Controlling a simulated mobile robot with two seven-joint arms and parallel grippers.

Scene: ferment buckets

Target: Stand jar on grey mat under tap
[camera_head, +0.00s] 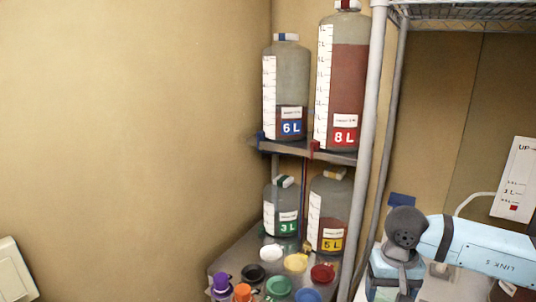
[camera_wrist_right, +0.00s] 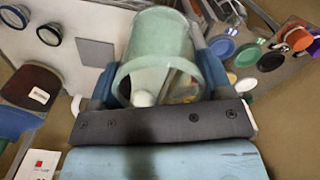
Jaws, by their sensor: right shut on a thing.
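In the right wrist view, a pale green translucent jar (camera_wrist_right: 155,50) sits between the blue fingers of my right gripper (camera_wrist_right: 157,75), which is shut on it. The jar's round opening faces the camera, and a whitish shape shows inside it. A small grey square mat (camera_wrist_right: 97,53) lies on a white surface to the left of the jar, apart from it. In the head view, a blue tap (camera_head: 260,136) and a red tap (camera_head: 315,146) are at the upper shelf edge. A yellow tap (camera_head: 307,246) is lower down. My right arm hides the jar there. My left gripper is out of view.
Labelled bottles, 6 L (camera_head: 292,85), 8 L (camera_head: 347,90), 3 L (camera_head: 282,208) and 5 L (camera_head: 330,215), stand on two levels. Several coloured lids lie below, including a green lid (camera_head: 279,287). A grey rack post (camera_head: 366,150) stands between them and my right arm.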

